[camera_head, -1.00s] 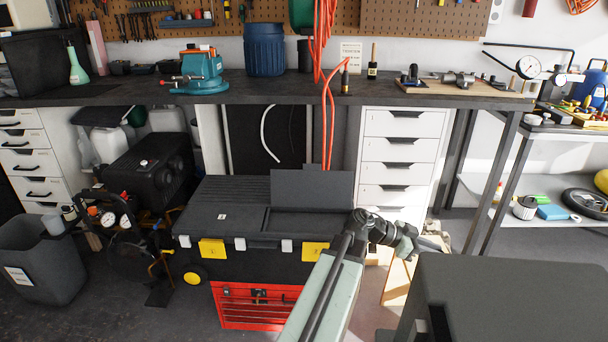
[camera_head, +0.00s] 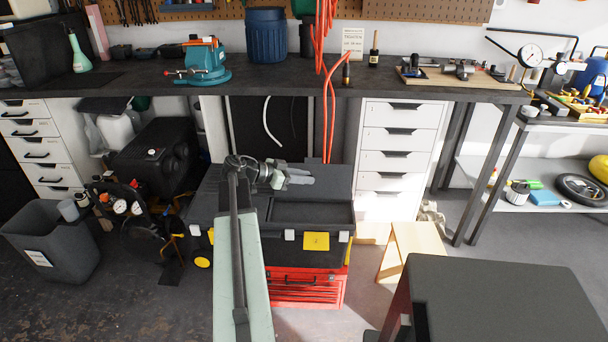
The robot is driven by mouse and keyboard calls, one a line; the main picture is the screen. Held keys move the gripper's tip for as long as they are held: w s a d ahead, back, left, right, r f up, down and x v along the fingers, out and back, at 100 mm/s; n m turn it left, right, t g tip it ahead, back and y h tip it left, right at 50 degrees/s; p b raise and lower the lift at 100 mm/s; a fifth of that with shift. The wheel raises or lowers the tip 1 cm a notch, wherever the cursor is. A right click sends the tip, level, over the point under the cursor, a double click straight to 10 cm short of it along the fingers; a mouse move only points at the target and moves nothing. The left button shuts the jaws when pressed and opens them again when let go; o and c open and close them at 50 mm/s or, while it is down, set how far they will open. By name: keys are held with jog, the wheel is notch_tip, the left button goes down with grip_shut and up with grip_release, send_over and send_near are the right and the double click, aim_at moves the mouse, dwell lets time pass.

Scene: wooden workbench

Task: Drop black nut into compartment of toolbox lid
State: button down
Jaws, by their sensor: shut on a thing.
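The black toolbox (camera_head: 270,243) with yellow latches stands on a red tool chest. A small lid flap (camera_head: 334,184) stands open at the back right of its top. In front of the flap is a shallow open compartment (camera_head: 312,212) in the lid. My gripper (camera_head: 308,180) is over the lid, pointing right, in front of the flap and above the back left of the compartment in the picture. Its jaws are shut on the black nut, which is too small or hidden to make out. The height above the lid is hard to tell.
A workbench (camera_head: 400,92) with a blue vise (camera_head: 205,62) runs behind the toolbox. Orange cables (camera_head: 328,110) hang behind the lid. A wooden stool (camera_head: 412,245) and a dark table (camera_head: 510,300) stand at the right. A compressor (camera_head: 155,155) stands at the left.

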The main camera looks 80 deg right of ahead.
notch_tip(320, 180, down, 6)
jog(key=b, duration=0.6)
jog(key=shift+f, duration=0.1)
jog(key=c, duration=1.2)
grip_release()
jog(key=p+v, duration=0.3)
jog(key=v, duration=0.4)
jog(key=shift+w+a+r, duration=0.15)
jog(key=shift+w+r, duration=0.05)
jog(key=shift+r, duration=0.05)
